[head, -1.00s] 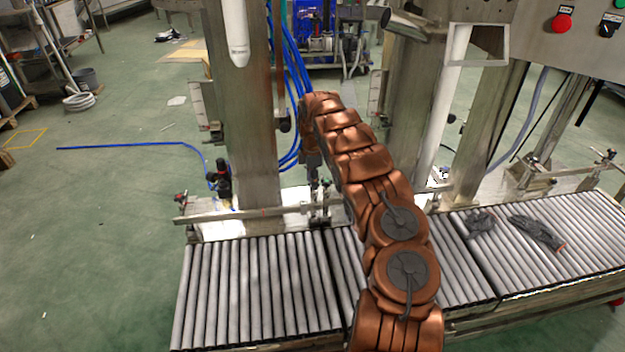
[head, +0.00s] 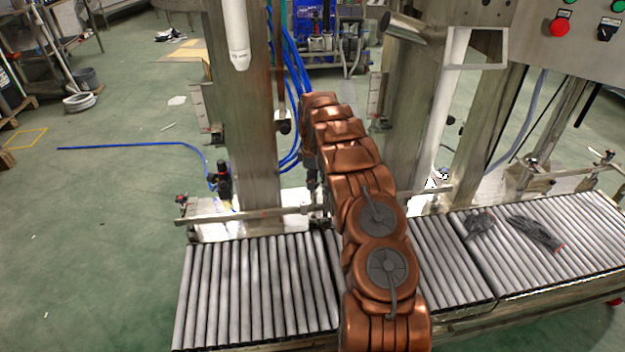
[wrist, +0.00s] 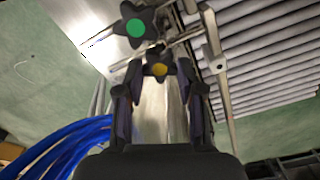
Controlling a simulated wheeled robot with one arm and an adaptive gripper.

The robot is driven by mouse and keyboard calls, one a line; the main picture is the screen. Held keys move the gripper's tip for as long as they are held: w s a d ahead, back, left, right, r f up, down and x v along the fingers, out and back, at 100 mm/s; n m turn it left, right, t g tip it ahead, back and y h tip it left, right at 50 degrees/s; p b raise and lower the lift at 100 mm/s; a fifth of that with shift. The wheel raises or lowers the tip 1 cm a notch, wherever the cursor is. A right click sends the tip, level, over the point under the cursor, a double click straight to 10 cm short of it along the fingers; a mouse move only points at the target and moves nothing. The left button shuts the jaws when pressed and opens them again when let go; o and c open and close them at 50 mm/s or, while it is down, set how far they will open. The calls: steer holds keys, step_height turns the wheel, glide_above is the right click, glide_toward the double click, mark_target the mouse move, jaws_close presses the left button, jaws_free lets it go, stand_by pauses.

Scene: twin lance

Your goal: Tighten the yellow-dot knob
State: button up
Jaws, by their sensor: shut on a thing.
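In the wrist view, the black star-shaped knob with a yellow dot (wrist: 159,69) sits between the fingertips of my gripper (wrist: 158,78). The fingers are shut on it from both sides. A similar black knob with a green dot (wrist: 135,28) is just beyond it, up and to the left, clear of the fingers. In the head view my copper-coloured arm reaches over the conveyor to the frame, and the gripper's tips and the yellow-dot knob are hidden behind it.
A roller conveyor (head: 258,290) runs across the front, with dark gloves (head: 536,232) on its right part. Steel posts (head: 243,110) stand either side of the arm. Blue hoses (wrist: 62,143) pass close on the left in the wrist view. A control panel (head: 580,45) is at upper right.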

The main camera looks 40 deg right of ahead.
steer(key=shift+m, duration=1)
steer(key=o, duration=1.2)
steer(key=shift+c, duration=0.2)
step_height(320, 180, up, 12)
steer(key=shift+d, duration=0.1)
